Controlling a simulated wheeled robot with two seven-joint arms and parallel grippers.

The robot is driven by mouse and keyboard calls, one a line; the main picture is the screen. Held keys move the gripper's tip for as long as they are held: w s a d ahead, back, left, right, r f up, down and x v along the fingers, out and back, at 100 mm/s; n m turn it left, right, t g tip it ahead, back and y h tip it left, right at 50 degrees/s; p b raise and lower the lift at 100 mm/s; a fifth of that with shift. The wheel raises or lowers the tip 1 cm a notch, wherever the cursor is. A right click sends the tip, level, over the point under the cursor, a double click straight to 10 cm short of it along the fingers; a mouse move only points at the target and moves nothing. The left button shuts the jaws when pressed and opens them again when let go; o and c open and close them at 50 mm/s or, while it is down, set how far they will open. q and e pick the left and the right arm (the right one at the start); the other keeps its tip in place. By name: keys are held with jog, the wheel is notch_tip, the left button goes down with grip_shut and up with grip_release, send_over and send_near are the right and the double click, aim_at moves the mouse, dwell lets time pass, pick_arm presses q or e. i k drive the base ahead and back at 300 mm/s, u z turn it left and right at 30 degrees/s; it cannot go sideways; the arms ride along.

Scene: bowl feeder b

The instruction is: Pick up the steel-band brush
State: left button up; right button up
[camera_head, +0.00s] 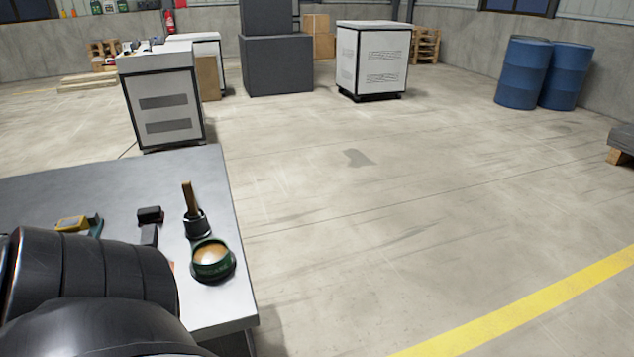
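On the grey table (120,172) at the left, an upright wooden handle (189,197) rises from a dark, round piece with a lighter band (196,224). It looks like a brush, but I cannot tell for sure whether it is the steel-band brush or whether it stands in a holder. It is right behind a round green tin with an orange-brown top. Neither of my grippers is in view. A thick black arm part of mine covers the table's near left corner and hides what lies behind it.
The green tin (212,260) sits near the table's right edge. A black block (150,214) and a yellow tool (71,223) lie farther left. White cabinets (163,105) stand behind the table. The floor to the right is clear up to the blue barrels (523,73).

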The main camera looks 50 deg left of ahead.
aim_at(193, 214)
jog(key=z, duration=0.6)
jog(key=k, duration=1.1)
jog(key=u, duration=1.2)
